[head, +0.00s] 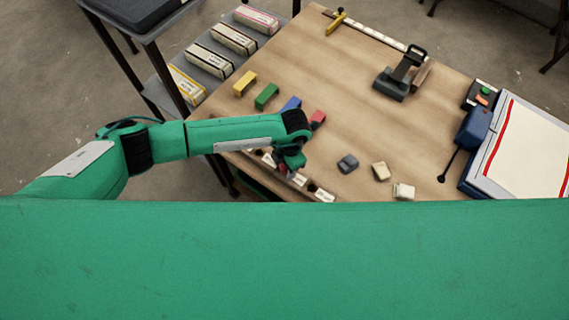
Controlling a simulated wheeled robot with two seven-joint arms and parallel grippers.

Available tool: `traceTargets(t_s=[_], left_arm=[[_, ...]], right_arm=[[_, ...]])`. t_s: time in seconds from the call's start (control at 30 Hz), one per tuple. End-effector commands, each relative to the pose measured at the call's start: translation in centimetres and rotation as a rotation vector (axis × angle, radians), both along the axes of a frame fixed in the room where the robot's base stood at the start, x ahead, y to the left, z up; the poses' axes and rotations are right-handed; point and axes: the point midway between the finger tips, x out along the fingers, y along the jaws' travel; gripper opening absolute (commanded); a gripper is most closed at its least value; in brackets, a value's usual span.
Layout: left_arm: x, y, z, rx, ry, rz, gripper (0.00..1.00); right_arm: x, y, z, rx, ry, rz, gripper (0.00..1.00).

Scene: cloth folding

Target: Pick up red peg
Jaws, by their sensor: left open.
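A red piece (318,119) lies on the wooden table at the right end of a row of coloured pieces, just beyond my left wrist. My left gripper (287,168) is low over the table's near edge, on the near side of the red piece and apart from it. It points down and is open, though its fingers are small and partly hidden by the wrist. A small dark red patch shows at the fingertips; I cannot tell what it belongs to. My right gripper is not in view.
Blue (291,103), green (266,96) and yellow (245,83) pieces continue the row leftward. White labels (325,195) line the near edge. Small blocks (381,171) lie right of the gripper. A dark tool (391,84) stands farther back. The table's middle (345,105) is clear.

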Motion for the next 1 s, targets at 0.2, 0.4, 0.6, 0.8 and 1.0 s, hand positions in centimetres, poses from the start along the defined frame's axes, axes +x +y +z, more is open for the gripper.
traceTargets(t_s=[0.2,0.4,0.6,0.8,1.0], left_arm=[[-0.01,0.02,-0.36,0.001,-0.001,0.0,0.53],[-0.01,0.03,-0.33,0.001,-0.001,0.0,0.25],[-0.01,0.04,-0.31,0.001,-0.001,0.0,0.05],[0.0,0.03,-0.3,0.001,-0.001,0.0,0.04],[0.05,0.01,0.16,0.0,-0.001,0.0,0.04]], right_arm=[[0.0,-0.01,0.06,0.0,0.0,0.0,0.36],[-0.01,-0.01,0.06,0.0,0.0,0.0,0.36],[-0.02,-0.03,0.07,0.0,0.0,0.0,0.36],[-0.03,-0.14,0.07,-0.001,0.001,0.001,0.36],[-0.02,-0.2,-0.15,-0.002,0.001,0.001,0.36]])
